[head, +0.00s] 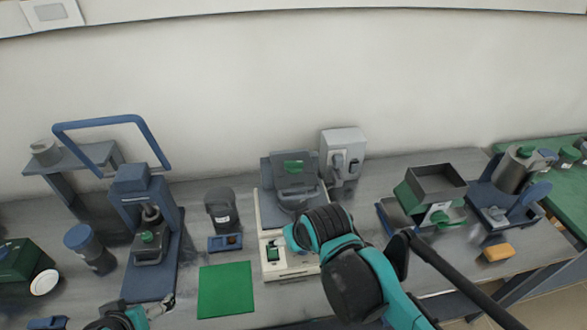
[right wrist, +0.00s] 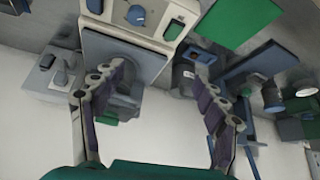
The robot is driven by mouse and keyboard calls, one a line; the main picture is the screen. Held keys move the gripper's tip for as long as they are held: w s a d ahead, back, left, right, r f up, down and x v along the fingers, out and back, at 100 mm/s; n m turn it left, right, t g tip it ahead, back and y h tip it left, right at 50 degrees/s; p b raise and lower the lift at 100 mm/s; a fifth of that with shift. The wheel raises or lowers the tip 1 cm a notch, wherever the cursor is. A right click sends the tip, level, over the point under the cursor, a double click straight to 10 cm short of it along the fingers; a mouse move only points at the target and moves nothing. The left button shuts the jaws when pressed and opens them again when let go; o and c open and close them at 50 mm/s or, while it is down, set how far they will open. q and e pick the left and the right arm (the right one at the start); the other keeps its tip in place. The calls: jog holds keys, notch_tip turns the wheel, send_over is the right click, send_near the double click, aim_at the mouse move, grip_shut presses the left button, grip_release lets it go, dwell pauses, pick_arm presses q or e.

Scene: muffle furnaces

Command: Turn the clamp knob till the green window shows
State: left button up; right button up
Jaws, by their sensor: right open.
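A pale instrument (head: 290,263) with a dark upper part stands mid-bench. I cannot tell whether this is the window or a switch.
A green mat (head: 226,290) lies front left of the instrument, with a small blue block (head: 225,243) behind it. A blue-framed press (head: 145,240) stands left. A grey box (head: 343,155) stands behind. An open-topped box (head: 436,187) and a yellow block (head: 498,252) are right.

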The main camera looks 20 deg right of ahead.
jog(key=w+d+r+m+g+p, duration=0.1)
jog(key=w+d+r+g+p, duration=0.1)
jog(key=w+r+p, duration=0.4)
notch_tip(320, 180, up, 4)
jog(key=r+m+g+p, duration=0.1)
jog(key=m+g+p, duration=0.25)
jog(key=p, duration=0.75)
send_over(294, 161)
jog(key=shift+a+f+n+g, duration=0.15)
jog(key=shift+f+n+g, duration=0.1)
jog(key=shift+w+f, duration=0.1)
jog(key=shift+f, duration=0.1)
jog(key=shift+d+f, duration=0.2)
jog(key=shift+f, duration=0.05)
notch_tip(294, 161, down, 7)
jog(key=shift+f, duration=0.2)
